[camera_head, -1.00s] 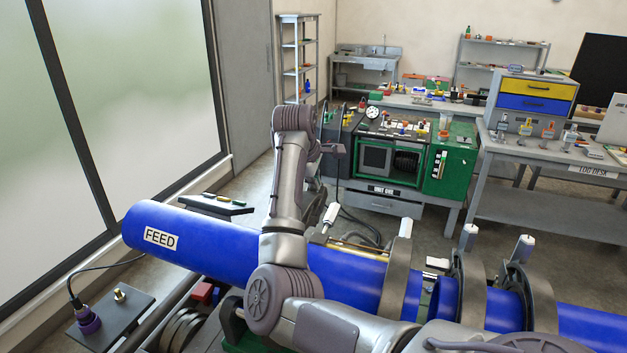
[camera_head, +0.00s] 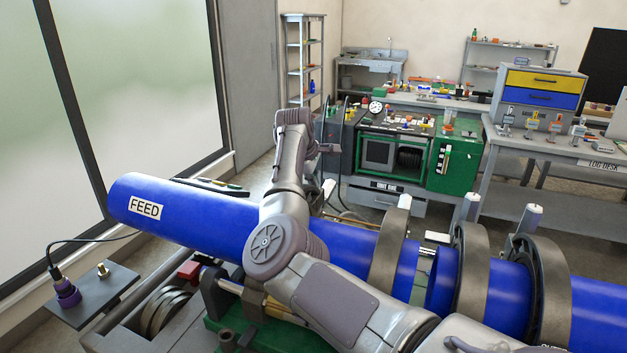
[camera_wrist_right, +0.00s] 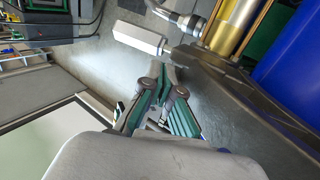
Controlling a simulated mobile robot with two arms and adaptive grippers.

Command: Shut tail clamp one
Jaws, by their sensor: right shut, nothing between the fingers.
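A blue pipe (camera_head: 195,222) labelled FEED runs through a row of dark clamp rings (camera_head: 388,262), (camera_head: 472,280), (camera_head: 551,300). A clamp's white handle (camera_head: 328,187) shows just right of my right forearm, which hides the pipe and fixture behind it. No readable label tells me which is tail clamp one. In the wrist view, my right gripper (camera_wrist_right: 165,80) is shut and empty, its green-padded fingers together. A white handle (camera_wrist_right: 140,38) lies just beyond the fingertips, apart from them as far as I can tell. A dark clamp body (camera_wrist_right: 245,95) is at the right. My left gripper is out of view.
A brass cylinder (camera_wrist_right: 234,25) and the blue pipe (camera_wrist_right: 285,62) are close on the wrist view's right. Other white-handled clamps stand along the pipe to the right. A dark side shelf (camera_head: 95,295) is at the lower left. Open floor lies behind the cart.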

